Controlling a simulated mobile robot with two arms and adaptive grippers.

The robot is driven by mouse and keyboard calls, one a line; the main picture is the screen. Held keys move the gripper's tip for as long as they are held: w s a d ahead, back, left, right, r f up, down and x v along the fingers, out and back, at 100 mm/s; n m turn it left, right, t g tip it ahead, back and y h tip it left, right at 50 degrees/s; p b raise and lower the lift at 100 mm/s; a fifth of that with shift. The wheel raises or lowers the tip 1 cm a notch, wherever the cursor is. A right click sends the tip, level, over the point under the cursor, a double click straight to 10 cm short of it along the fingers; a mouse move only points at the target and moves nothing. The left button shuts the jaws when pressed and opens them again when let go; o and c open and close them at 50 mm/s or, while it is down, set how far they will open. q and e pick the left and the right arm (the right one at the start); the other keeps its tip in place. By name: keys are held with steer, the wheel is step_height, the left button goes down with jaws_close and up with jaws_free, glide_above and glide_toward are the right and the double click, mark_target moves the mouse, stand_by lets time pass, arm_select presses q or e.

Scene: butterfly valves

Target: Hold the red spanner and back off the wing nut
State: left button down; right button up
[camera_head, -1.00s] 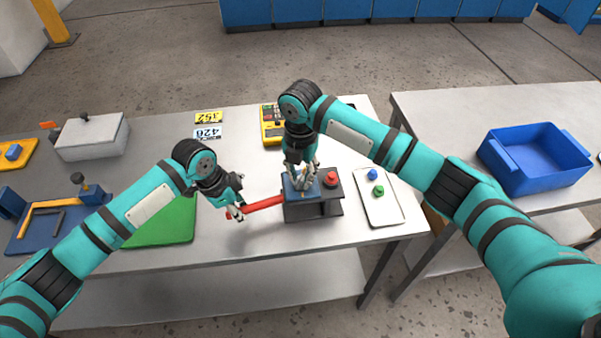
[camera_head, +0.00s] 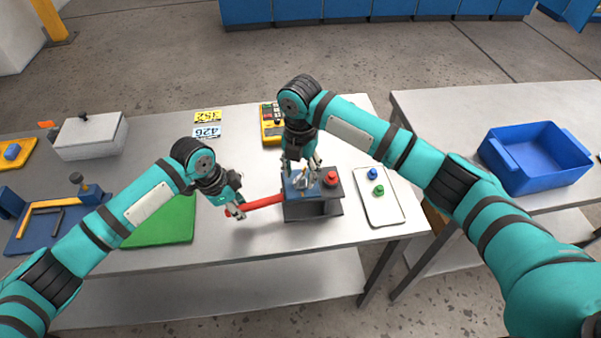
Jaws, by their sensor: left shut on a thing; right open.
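The red spanner (camera_head: 264,202) runs from my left gripper to the left side of a dark block stand (camera_head: 312,209). My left gripper (camera_head: 235,211) is shut on the spanner's left end. On the stand's blue top plate (camera_head: 290,191) is a small metallic part (camera_head: 304,183), probably the wing nut; its shape is too small to make out fully. My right gripper (camera_head: 301,169) is open, pointing down just above this part, with a gap between them that I cannot judge exactly. A red knob (camera_head: 331,177) sits on the stand's right part.
A white tray (camera_head: 381,212) with a blue and a green knob lies right of the stand. A yellow device (camera_head: 272,127) stands behind. A green mat (camera_head: 165,220) lies left. A blue bin (camera_head: 535,160) is on the right table. The front strip of table is clear.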

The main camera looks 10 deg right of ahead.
arm_select(q)
steer(key=shift+s+d, duration=0.1)
steer(key=shift+s, duration=0.05)
arm_select(e)
step_height(320, 180, up, 11)
arm_select(q)
steer(key=c, duration=1.2)
jaws_free()
steer(key=shift+r, duration=0.1)
step_height(320, 180, up, 7)
steer(key=p, duration=0.7)
arm_select(e)
step_height(320, 180, up, 7)
glide_above(301, 175)
steer(key=shift+r, duration=0.15)
